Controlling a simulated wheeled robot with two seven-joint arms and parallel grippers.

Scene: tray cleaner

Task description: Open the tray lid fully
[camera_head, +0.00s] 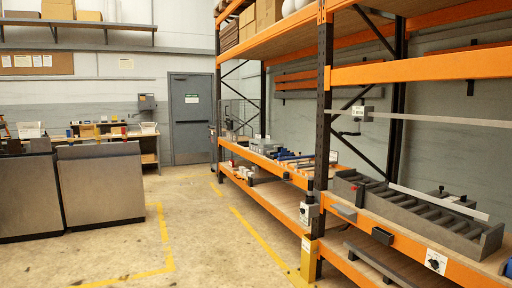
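Neither of my grippers shows in the head view. A long grey slotted unit (415,212) lies on the orange-edged shelf at the right, with a row of dark cross-slots or rollers along its length. A thin pale bar (440,203) runs slantwise above its back side. I cannot tell whether either of these is the tray or its lid. No part is clearly recognizable as a tray lid, so its position cannot be told.
An orange and black rack (323,110) fills the right side. Two grey cabinets (101,184) stand at the left. A workbench (112,137) and a grey door (191,118) are at the back. The concrete floor (195,240) between them is clear, with yellow lines.

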